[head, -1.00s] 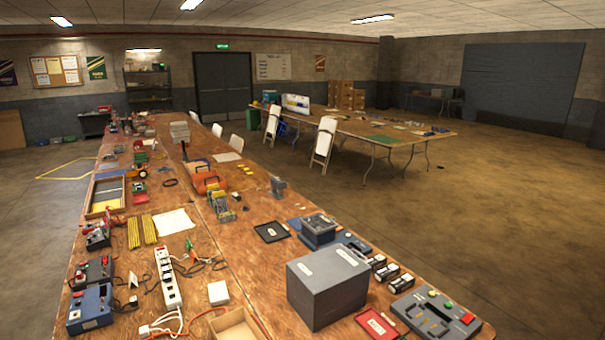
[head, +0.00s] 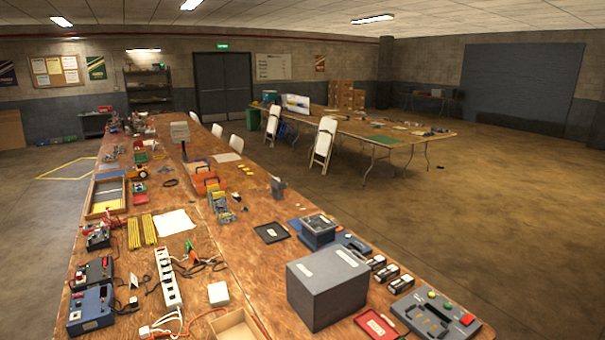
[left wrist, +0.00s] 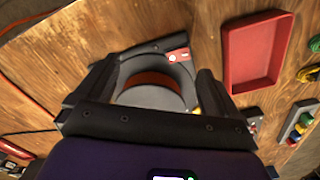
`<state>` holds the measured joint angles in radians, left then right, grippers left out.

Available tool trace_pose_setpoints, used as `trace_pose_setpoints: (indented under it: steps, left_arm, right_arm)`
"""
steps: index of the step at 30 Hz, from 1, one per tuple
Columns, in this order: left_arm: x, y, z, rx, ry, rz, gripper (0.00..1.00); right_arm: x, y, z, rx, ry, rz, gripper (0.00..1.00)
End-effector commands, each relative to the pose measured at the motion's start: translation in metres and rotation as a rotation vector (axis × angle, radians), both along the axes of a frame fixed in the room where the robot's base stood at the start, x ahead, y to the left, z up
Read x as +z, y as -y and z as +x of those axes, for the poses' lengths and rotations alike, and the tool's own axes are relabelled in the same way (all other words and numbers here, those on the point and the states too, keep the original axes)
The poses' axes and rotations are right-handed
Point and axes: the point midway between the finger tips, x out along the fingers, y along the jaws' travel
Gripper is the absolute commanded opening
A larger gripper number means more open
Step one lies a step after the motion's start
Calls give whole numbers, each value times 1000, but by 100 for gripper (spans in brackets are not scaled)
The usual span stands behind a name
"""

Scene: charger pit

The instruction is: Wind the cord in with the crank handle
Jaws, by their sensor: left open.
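In the left wrist view my left gripper (left wrist: 155,75) is open, with one dark finger on each side of a round grey drum-like part (left wrist: 152,97). An orange-brown band, possibly wound cord, shows inside it. I cannot tell whether the fingers touch it. A dark flat piece with a red and white label (left wrist: 178,56) lies just beyond. An orange cord (left wrist: 28,19) runs over the wood at upper left. I cannot make out a crank handle. In the head view an orange-red cord (head: 250,319) lies at the near table edge. Neither gripper shows in the head view.
A red tray (left wrist: 232,60) and a button panel (left wrist: 303,125) lie right of my left gripper. In the head view the long table (head: 262,272) holds a large grey box (head: 327,290), a power strip (head: 168,279) and many devices. Floor at right is clear.

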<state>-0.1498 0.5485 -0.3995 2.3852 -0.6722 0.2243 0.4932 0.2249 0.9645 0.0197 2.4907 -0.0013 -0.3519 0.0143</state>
Motion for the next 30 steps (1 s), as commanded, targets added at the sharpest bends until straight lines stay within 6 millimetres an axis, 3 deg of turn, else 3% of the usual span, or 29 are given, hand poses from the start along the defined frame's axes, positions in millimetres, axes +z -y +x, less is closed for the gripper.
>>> trace_pose_setpoints:
  steps: [24, 30]
  left_arm:
    - [69, 0, 0, -1, 1, 0, 96]
    - [74, 0, 0, -1, 1, -1, 96]
  right_arm:
    - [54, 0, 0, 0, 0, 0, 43]
    - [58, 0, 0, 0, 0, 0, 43]
